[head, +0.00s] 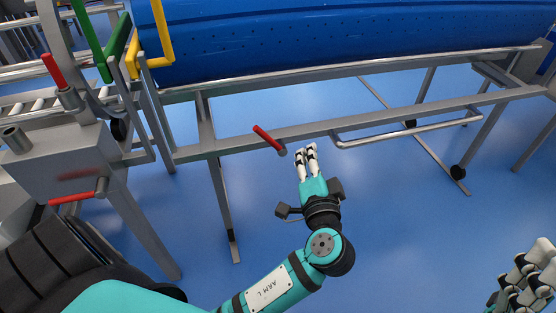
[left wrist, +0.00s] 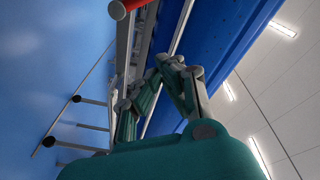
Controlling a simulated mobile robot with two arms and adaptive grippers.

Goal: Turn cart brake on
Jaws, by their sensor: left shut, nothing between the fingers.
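A red-handled lever (head: 267,138) sits on the lower rail of the metal cart (head: 400,115). Its handle slants up-left from a grey pivot. My left gripper (head: 307,149) is shut and empty, its fingertips just right of the pivot and pointing at the rail. I cannot tell whether they touch. In the left wrist view the shut fingers (left wrist: 172,65) point towards the cart frame, and a red handle end (left wrist: 122,8) shows at the top edge. My right gripper (head: 532,275) is partly in the lower right corner, away from the cart; its finger state is unclear.
A blue perforated tub (head: 340,40) lies on the cart. At the left stands a metal frame with two more red handles (head: 52,70) (head: 72,199), plus green (head: 88,35) and yellow (head: 160,35) bars. Blue floor (head: 410,220) is open at the lower right.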

